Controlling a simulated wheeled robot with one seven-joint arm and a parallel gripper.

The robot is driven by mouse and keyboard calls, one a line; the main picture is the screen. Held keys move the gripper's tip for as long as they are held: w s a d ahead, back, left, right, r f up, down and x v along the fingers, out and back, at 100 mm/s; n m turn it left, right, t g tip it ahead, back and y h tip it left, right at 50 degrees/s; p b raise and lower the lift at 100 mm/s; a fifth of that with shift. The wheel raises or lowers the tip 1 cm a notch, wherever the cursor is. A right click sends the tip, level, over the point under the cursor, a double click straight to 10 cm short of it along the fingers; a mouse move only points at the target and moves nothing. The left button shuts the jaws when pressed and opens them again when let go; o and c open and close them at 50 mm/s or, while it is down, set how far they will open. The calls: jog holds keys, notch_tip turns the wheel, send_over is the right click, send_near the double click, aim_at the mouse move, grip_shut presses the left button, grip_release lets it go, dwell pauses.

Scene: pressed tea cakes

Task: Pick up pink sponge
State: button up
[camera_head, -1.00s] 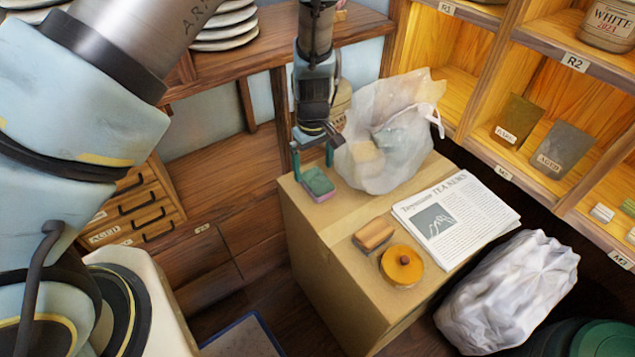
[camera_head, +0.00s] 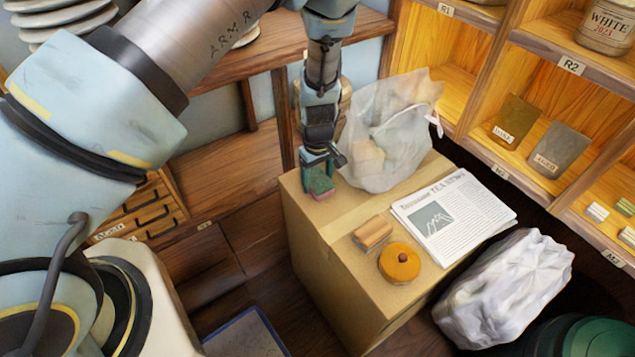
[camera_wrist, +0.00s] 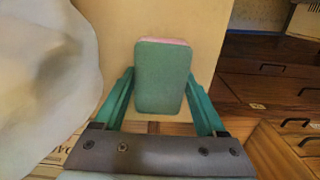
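The pink sponge (camera_head: 321,184) has a green top layer and a pink layer beneath. It lies on the cardboard box (camera_head: 340,260), near the far left corner. In the wrist view the sponge (camera_wrist: 162,80) shows mostly its green face, with a pink strip at its upper edge. My gripper (camera_head: 319,178) is down at the sponge. In the wrist view its two teal fingers (camera_wrist: 161,75) stand on either side of the sponge, their tips close to its edges. The fingers look open around it; contact is not clear.
A translucent plastic bag (camera_head: 385,135) stands just right of my gripper. A newspaper (camera_head: 454,215), a tan block (camera_head: 373,234) and an orange round lidded object (camera_head: 400,263) also lie on the box. Shelves (camera_head: 560,65) rise at the right; a white bag (camera_head: 505,290) lies below.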

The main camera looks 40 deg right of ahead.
aim_at(317, 179)
jog(key=c, duration=0.8)
jog(key=shift+r, duration=0.15)
notch_tip(317, 179, up, 10)
jog(key=shift+f+b, duration=0.1)
jog(key=shift+b, duration=0.85)
